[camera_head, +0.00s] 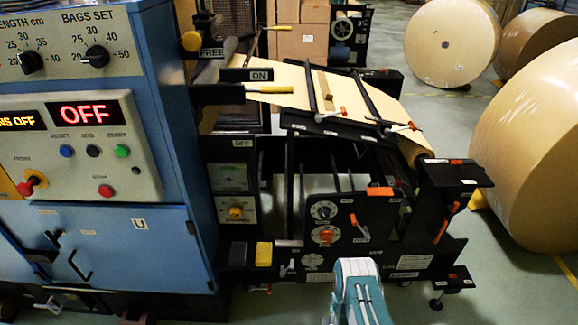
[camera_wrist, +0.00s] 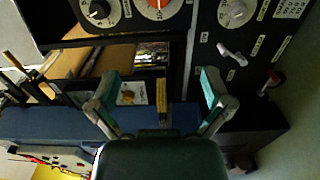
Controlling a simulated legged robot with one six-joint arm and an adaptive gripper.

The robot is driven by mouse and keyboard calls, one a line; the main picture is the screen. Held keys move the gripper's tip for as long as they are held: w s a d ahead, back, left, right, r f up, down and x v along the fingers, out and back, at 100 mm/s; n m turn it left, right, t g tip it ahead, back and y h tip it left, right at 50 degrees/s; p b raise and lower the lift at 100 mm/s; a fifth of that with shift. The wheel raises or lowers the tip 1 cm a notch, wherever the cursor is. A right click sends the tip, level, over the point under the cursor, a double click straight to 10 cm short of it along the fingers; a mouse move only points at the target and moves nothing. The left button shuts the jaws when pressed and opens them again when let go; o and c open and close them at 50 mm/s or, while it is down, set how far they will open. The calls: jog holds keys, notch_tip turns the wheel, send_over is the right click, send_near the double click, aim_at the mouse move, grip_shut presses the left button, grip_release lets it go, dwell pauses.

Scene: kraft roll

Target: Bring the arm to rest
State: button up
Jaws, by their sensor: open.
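My arm (camera_head: 358,292) shows at the bottom middle of the head view, in front of the machine's lower frame. In the wrist view my gripper (camera_wrist: 158,90) is open, its two teal-padded fingers spread wide apart. Nothing is between the fingertips; a black machine panel with dials and a lever lies beyond them. In the head view the gripper's fingers cannot be made out.
A blue control cabinet (camera_head: 88,225) stands at left, its display reading OFF. The black machine frame (camera_head: 345,260) carries dials and orange handles, with a kraft paper web (camera_head: 285,85) above. Large kraft rolls (camera_head: 530,150) stand at right.

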jog(key=w+r+m+g, duration=0.35)
jog(key=w+r, duration=0.95)
jog(key=r, duration=0.5)
notch_tip(320, 180, up, 19)
jog(key=s+m+g, duration=0.1)
jog(key=m+g, duration=0.2)
jog(key=m, duration=0.2)
jog(key=s+r+m+g, duration=0.3)
jog(key=s+r+m, duration=0.2)
jog(key=s+r, duration=0.95)
jog(key=s+r+m+g, duration=0.1)
jog(key=s+r+m, duration=0.1)
jog(key=s, duration=0.9)
jog(key=s+r+m+g, duration=0.1)
jog(key=s+m+g, duration=0.1)
jog(key=s, duration=0.9)
jog(key=shift+s+r, duration=0.3)
jog(key=shift+r, duration=0.1)
